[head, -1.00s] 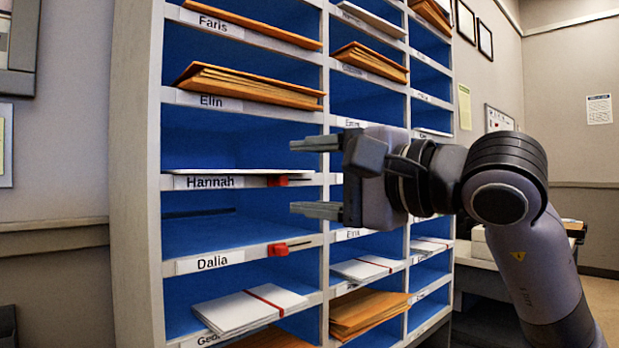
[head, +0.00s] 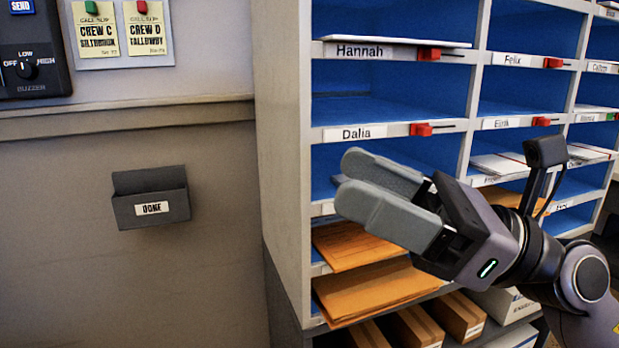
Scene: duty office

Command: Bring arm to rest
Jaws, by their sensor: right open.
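My right gripper (head: 366,201) is open, with nothing between its two grey fingers. It is in front of the lower left part of the pigeonhole shelf (head: 277,140), below the Dalia label (head: 364,133), with its fingers pointing left. It hides part of the compartments behind it. The arm comes in from the lower right. My left gripper is not in view.
The Hannah compartment holds a flat white item (head: 396,41); the Dalia compartment looks empty. Orange envelopes (head: 372,289) lie lower down, above cardboard boxes (head: 455,315). A grey DONE holder (head: 151,207) and a buzzer panel (head: 33,50) are on the left wall.

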